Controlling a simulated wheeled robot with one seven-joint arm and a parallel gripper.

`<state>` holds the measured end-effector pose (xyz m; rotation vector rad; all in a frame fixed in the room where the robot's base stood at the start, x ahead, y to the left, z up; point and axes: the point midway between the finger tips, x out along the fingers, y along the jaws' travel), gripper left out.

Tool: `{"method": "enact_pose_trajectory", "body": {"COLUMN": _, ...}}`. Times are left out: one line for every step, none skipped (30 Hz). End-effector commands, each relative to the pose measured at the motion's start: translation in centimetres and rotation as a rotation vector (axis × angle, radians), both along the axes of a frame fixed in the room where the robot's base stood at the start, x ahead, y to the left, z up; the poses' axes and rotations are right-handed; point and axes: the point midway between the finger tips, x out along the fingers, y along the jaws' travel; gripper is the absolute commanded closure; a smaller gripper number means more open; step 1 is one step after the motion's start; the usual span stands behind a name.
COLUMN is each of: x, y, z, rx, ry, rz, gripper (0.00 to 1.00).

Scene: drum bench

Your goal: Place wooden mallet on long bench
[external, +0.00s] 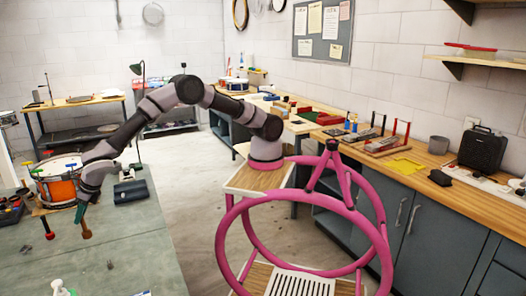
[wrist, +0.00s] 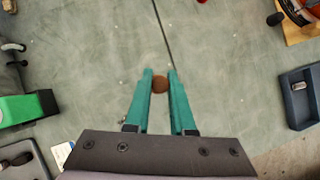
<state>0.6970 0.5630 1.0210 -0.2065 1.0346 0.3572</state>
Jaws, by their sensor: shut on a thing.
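My gripper (wrist: 160,78) has teal fingers and is shut on the wooden mallet (wrist: 160,86). In the wrist view only a round brown end of the mallet shows between the fingertips. In the external view my gripper (external: 81,212) points down over the grey-green table top at the left, and the brown mallet (external: 86,231) hangs below it. I cannot tell whether the mallet touches the table. A long wood-topped bench (external: 445,200) with grey cabinets runs along the right wall, far from my gripper.
An orange drum (external: 57,188) stands on the grey-green table (external: 130,255) beside my gripper. A dark tray (wrist: 299,96) and a green item (wrist: 25,108) lie on the table. The right bench carries a black case (external: 484,150), a grey pot (external: 438,145) and a yellow sheet (external: 403,166).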

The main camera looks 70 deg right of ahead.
Motion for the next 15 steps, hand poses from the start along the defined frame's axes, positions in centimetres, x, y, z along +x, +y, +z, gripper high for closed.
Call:
{"method": "enact_pose_trajectory", "body": {"x": -0.1, "y": -0.1, "z": -1.1, "rx": -0.004, "ry": 0.001, "rz": 0.000, "gripper": 1.00}}
{"method": "enact_pose_trajectory", "body": {"x": -0.1, "y": -0.1, "z": -1.6, "rx": -0.004, "ry": 0.003, "rz": -0.001, "gripper": 1.00}}
{"method": "enact_pose_trajectory", "body": {"x": -0.1, "y": 0.0, "z": -2.3, "rx": -0.004, "ry": 0.002, "rz": 0.001, "gripper": 1.00}}
{"method": "enact_pose_trajectory", "body": {"x": -0.1, "y": 0.0, "z": -2.8, "rx": -0.004, "ry": 0.002, "rz": 0.001, "gripper": 1.00}}
{"method": "enact_pose_trajectory", "body": {"x": 0.0, "y": -0.1, "z": -3.1, "rx": -0.003, "ry": 0.001, "rz": 0.000, "gripper": 1.00}}
{"method": "enact_pose_trajectory", "body": {"x": 0.0, "y": -0.1, "z": -3.5, "rx": -0.002, "ry": 0.001, "rz": -0.001, "gripper": 1.00}}
{"method": "enact_pose_trajectory", "body": {"x": 0.0, "y": 0.0, "z": -3.8, "rx": -0.001, "ry": 0.001, "rz": 0.000, "gripper": 1.00}}
{"method": "enact_pose_trajectory", "body": {"x": 0.0, "y": 0.0, "z": -4.0, "rx": -0.001, "ry": 0.001, "rz": 0.000, "gripper": 1.00}}
{"method": "enact_pose_trajectory", "body": {"x": 0.0, "y": 0.0, "z": -4.4, "rx": -0.001, "ry": 0.001, "rz": 0.000, "gripper": 1.00}}
{"method": "enact_pose_trajectory", "body": {"x": -0.1, "y": 0.0, "z": -4.8, "rx": -0.002, "ry": 0.001, "rz": 0.000, "gripper": 1.00}}
{"method": "enact_pose_trajectory", "body": {"x": -0.1, "y": 0.0, "z": -5.3, "rx": -0.003, "ry": 0.002, "rz": 0.000, "gripper": 1.00}}
{"method": "enact_pose_trajectory", "body": {"x": -0.1, "y": 0.0, "z": -6.0, "rx": -0.003, "ry": 0.002, "rz": 0.001, "gripper": 1.00}}
{"method": "enact_pose_trajectory", "body": {"x": -0.1, "y": 0.0, "z": -6.4, "rx": -0.002, "ry": 0.002, "rz": 0.000, "gripper": 1.00}}
{"method": "enact_pose_trajectory", "body": {"x": -0.1, "y": 0.0, "z": -6.9, "rx": -0.003, "ry": 0.002, "rz": -0.001, "gripper": 1.00}}
{"method": "enact_pose_trajectory", "body": {"x": -0.1, "y": -0.1, "z": -7.6, "rx": -0.003, "ry": 0.002, "rz": 0.000, "gripper": 1.00}}
